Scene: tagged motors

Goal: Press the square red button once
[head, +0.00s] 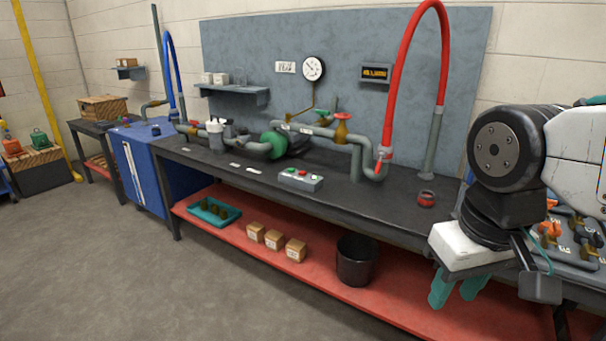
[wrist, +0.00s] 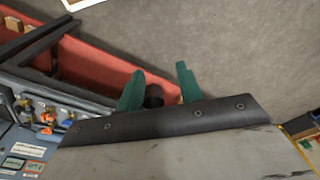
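A grey control box (head: 301,179) stands near the front edge of the dark bench, left of my gripper in the head view. It carries small green and red buttons; a red button (head: 301,173) shows on its top, too small to tell if it is square. My gripper (head: 456,290) has two teal fingers, hanging in front of the bench at the right, well apart from the box. In the wrist view the fingers (wrist: 160,85) are spread with nothing held between them. The control box is not seen in the wrist view.
The bench top (head: 375,205) holds pipes, a green motor (head: 273,143), a red hose (head: 402,70) and a round red item (head: 427,198). A red lower shelf (head: 325,278) bears boxes and a black bucket (head: 355,260).

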